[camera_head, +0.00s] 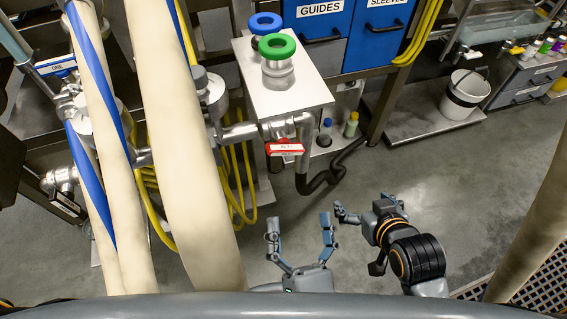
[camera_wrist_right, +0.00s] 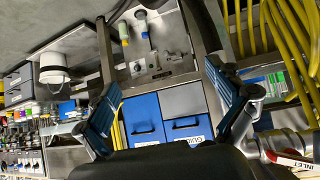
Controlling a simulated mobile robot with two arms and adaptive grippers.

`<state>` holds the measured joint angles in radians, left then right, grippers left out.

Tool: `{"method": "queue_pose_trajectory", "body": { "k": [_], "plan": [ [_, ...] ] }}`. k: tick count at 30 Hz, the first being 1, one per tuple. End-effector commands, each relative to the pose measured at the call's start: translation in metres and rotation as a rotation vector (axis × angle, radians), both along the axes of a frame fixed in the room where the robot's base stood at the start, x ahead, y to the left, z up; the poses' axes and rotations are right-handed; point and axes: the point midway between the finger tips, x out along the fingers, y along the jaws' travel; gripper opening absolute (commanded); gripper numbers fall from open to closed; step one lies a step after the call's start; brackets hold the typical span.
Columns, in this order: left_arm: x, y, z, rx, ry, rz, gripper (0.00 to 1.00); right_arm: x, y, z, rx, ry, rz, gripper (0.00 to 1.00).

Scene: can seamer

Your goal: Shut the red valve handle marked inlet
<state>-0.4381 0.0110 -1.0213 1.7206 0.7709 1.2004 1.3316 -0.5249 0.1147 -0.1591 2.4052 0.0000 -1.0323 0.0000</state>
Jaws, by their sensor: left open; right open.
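The red valve handle (camera_head: 285,149) carries a white label and sits on a metal pipe fitting below the silver plate, in the middle of the head view. In the right wrist view the red handle (camera_wrist_right: 292,160) shows at the lower right corner, and its label reads INLET. My left gripper (camera_head: 300,222) is open and empty, fingers pointing up the picture, below the handle and apart from it. My right gripper (camera_head: 341,212) is open, right of the left one and below right of the handle. It also shows in the right wrist view (camera_wrist_right: 165,80), with nothing between its fingers.
A green ring handwheel (camera_head: 277,46) and a blue one (camera_head: 265,23) stand on the silver plate (camera_head: 310,95). Yellow hoses (camera_head: 160,205) hang left of the handle. A dark hose (camera_head: 320,180) bends below right. A white bucket (camera_head: 465,94) stands at the right. Floor around the grippers is clear.

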Motion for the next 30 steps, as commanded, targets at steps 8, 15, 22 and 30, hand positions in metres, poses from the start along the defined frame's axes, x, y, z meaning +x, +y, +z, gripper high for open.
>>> {"method": "queue_pose_trajectory", "body": {
  "k": [8,15,22,30],
  "plan": [
    [0.008,0.008,0.008,-0.096,-0.014,0.014,0.94,-0.005,-0.001,0.011,0.002,-0.012,-0.001,0.94],
    [0.052,0.015,0.026,-0.094,-0.017,0.014,0.94,-0.012,-0.004,0.005,-0.009,0.034,-0.004,0.94],
    [0.095,0.022,0.041,-0.091,-0.016,0.012,0.94,-0.019,-0.006,0.0,-0.017,0.074,-0.007,0.94],
    [0.121,0.026,0.05,-0.089,-0.013,0.012,0.94,-0.024,-0.007,-0.003,-0.022,0.101,-0.008,0.94]
  ]
}}
